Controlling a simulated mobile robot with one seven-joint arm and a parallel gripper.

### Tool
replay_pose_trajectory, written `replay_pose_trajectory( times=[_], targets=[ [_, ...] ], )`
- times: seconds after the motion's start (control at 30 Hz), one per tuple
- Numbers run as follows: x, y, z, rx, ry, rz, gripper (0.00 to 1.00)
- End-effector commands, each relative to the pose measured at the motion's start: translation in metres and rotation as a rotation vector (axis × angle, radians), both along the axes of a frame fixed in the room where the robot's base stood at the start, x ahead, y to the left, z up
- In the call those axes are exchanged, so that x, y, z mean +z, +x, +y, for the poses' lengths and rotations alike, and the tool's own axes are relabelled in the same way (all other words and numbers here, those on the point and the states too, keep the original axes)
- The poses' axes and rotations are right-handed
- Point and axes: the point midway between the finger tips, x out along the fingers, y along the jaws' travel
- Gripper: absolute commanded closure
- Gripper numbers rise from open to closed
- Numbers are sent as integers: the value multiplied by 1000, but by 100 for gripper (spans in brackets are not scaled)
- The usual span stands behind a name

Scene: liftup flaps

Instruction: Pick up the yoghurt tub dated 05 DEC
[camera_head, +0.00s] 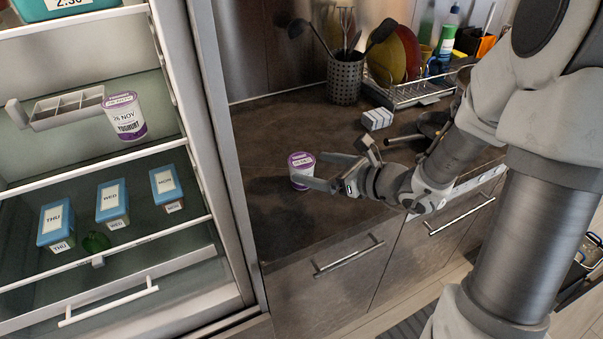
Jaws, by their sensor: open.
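A white and purple yoghurt tub (301,172) stands upright on the dark counter. The print on its lid is too small to read surely. My gripper (312,168) is open and comes in from the right, low over the counter, with its fingertips at the tub. One finger passes in front of the tub's lower part and hides some of it; I cannot tell whether it touches.
A white divided tray (68,108) is beside the fridge tub. A utensil holder (345,80), dish rack (410,92) and striped box (377,119) stand at the counter's back.

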Motion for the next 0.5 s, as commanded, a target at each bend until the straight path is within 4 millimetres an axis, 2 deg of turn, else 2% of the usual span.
replay_pose_trajectory(
  times=[0.1, 0.37, 0.5],
  targets=[
    [-8, 13, 14, 3, 1, 1, 0],
    [-14, 26, 26, 2, 0, 0, 0],
    [-23, 43, 37, 2, 0, 0, 0]
  ],
)
